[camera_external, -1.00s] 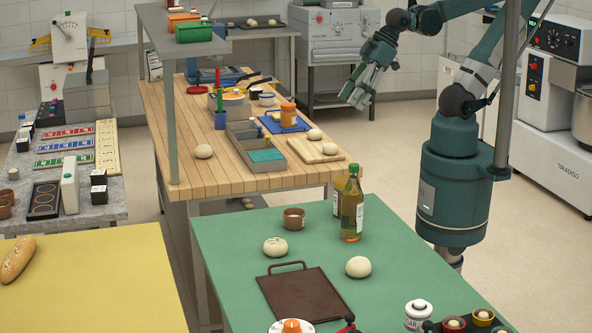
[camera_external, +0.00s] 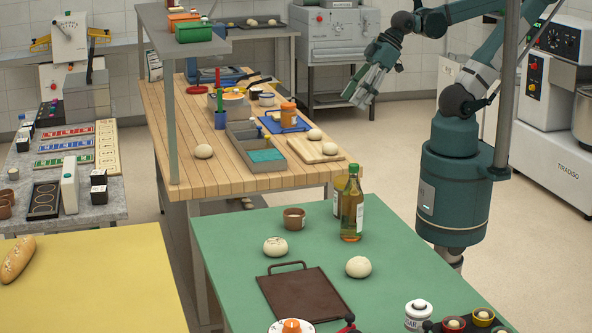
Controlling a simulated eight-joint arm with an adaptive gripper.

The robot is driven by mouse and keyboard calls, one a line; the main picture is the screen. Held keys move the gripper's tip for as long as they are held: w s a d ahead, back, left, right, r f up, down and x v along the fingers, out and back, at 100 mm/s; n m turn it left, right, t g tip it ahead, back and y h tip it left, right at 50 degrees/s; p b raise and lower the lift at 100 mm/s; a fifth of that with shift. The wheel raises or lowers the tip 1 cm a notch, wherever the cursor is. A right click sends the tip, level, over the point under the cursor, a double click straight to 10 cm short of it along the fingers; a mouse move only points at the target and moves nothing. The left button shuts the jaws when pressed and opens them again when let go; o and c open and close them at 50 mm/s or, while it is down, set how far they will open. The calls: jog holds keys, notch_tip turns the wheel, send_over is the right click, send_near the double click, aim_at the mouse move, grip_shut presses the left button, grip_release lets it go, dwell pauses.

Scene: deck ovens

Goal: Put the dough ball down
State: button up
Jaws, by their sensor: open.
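My gripper (camera_external: 357,98) is open and empty, in the air to the right of the wooden bench, pointing down and left. Several dough balls show. One dough ball (camera_external: 203,151) sits on the bare wooden bench top (camera_external: 200,178). Another dough ball (camera_external: 314,135) and a third (camera_external: 329,148) are at the wooden board (camera_external: 305,153) on the bench's right end.
Oil bottles (camera_external: 351,208) and a brown cup (camera_external: 294,219) stand on the green table. A grey divided tray (camera_external: 262,160) and a blue mat (camera_external: 283,122) are on the bench. A grey post (camera_external: 171,110) rises at the bench's left. The yellow table (camera_external: 100,280) is mostly clear.

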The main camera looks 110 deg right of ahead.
jog(key=w+a+g+y, duration=0.1)
jog(key=w+a+g, duration=0.1)
jog(key=w+a, duration=0.75)
jog(key=n+g+b, duration=0.2)
jog(key=g, duration=0.2)
send_over(361, 259)
jog(key=d, duration=0.1)
jog(key=shift+h, duration=0.4)
jog(key=f, duration=2.3)
jog(key=shift+s+f, duration=0.35)
jog(key=shift+f, duration=0.05)
jog(key=shift+s+a+f, duration=0.1)
jog(key=shift+a+f, duration=0.2)
jog(key=shift+f, duration=0.05)
jog(key=shift+f, duration=0.1)
jog(key=shift+f, duration=1.2)
